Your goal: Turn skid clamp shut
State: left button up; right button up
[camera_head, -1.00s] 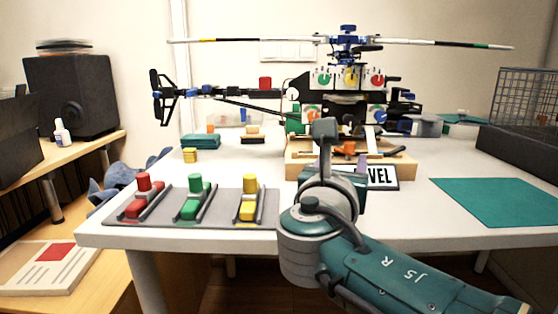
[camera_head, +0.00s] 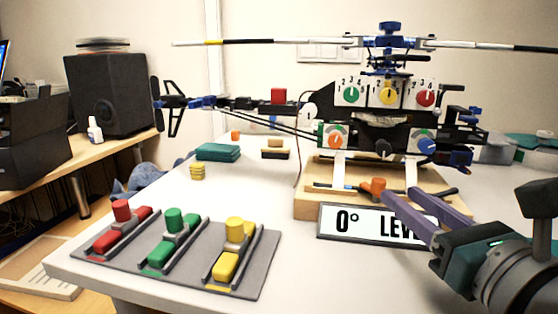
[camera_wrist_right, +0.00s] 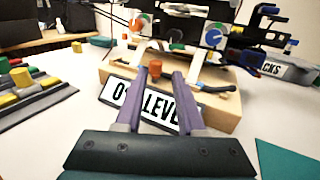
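The orange clamp knob (camera_head: 377,187) stands on the wooden block (camera_head: 310,208) under the helicopter's skids. Its upper part shows in the right wrist view (camera_wrist_right: 155,69). My right gripper (camera_head: 400,195) has two purple fingers spread apart, with nothing held. They reach in from the right, just in front of and right of the knob. In the right wrist view, the knob appears between the fingertips (camera_wrist_right: 157,76); I cannot tell whether they touch it. The model helicopter (camera_head: 383,121) stands above the block. My left gripper is not in view.
A "0° LEVEL" sign (camera_head: 340,220) leans at the block's front, partly behind my fingers. A grey panel with red, green and yellow sliders (camera_head: 262,262) lies at the front left. A teal mat (camera_wrist_right: 285,160) lies at the right. The table's front middle is clear.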

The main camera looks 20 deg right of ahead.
aim_at(375, 180)
jog(key=shift+w+a, duration=0.1)
jog(key=shift+w, duration=0.25)
jog(key=w, duration=0.8)
jog(key=shift+w+d, duration=0.3)
jog(key=shift+w, duration=0.1)
grip_shut()
